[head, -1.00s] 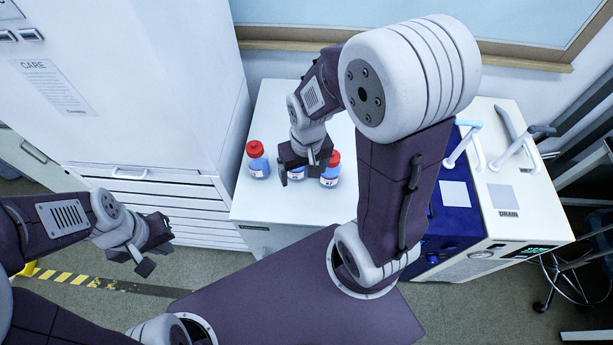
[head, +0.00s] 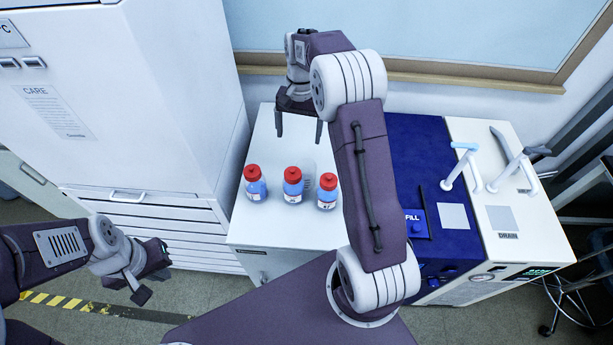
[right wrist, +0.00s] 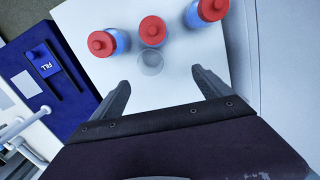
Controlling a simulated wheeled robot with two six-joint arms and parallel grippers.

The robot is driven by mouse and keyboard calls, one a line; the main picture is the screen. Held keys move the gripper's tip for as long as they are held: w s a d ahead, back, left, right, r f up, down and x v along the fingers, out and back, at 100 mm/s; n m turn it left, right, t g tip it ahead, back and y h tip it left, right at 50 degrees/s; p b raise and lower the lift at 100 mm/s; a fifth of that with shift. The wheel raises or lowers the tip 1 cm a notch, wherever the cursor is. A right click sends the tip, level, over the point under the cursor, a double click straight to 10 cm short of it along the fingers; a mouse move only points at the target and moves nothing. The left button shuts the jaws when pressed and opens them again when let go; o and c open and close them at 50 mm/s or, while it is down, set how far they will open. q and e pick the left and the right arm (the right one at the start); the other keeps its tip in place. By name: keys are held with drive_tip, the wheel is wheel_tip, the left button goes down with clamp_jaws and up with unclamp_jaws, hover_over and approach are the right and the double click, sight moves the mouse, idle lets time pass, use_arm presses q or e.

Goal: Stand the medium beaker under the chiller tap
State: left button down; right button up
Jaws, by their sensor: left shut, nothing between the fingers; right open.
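A clear glass beaker (head: 309,168) stands on the white cabinet top behind the bottles. It is faint in the head view, and shows as a clear round rim in the right wrist view (right wrist: 150,62). My right gripper (head: 299,130) is open and empty, with fingers pointing down behind the beaker. In the right wrist view the beaker is ahead of and between the spread fingertips (right wrist: 160,80), apart from them. The chiller tap (head: 462,165), white with a light blue top, rises at the right near a pale square pad (head: 454,217). My left gripper (head: 140,282) is shut and empty at the lower left.
Three blue bottles with red caps (head: 292,185) stand in a row in front of the beaker. A second tap (head: 515,170) stands by the DRAIN label (head: 508,236). The white cabinet top (head: 270,225) is clear in front of the bottles.

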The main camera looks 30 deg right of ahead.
sight(306, 158)
drive_tip(key=shift+m+g, duration=0.3)
drive_tip(key=f+p, duration=0.1)
drive_tip(key=f, duration=0.3)
drive_tip(key=s+d+f, duration=0.1)
drive_tip(key=f, duration=0.3)
drive_tip(key=f+p, duration=0.1)
drive_tip(key=f, duration=0.3)
drive_tip(key=shift+s+d+f+p, duration=0.1)
drive_tip(key=shift+s+d+p, duration=0.1)
drive_tip(key=shift+s+p, duration=0.15)
drive_tip(key=shift+w+f, duration=0.1)
clamp_jaws()
drive_tip(key=shift+r, duration=0.6)
wheel_tip(306, 158, up, 17)
drive_tip(key=b, duration=0.2)
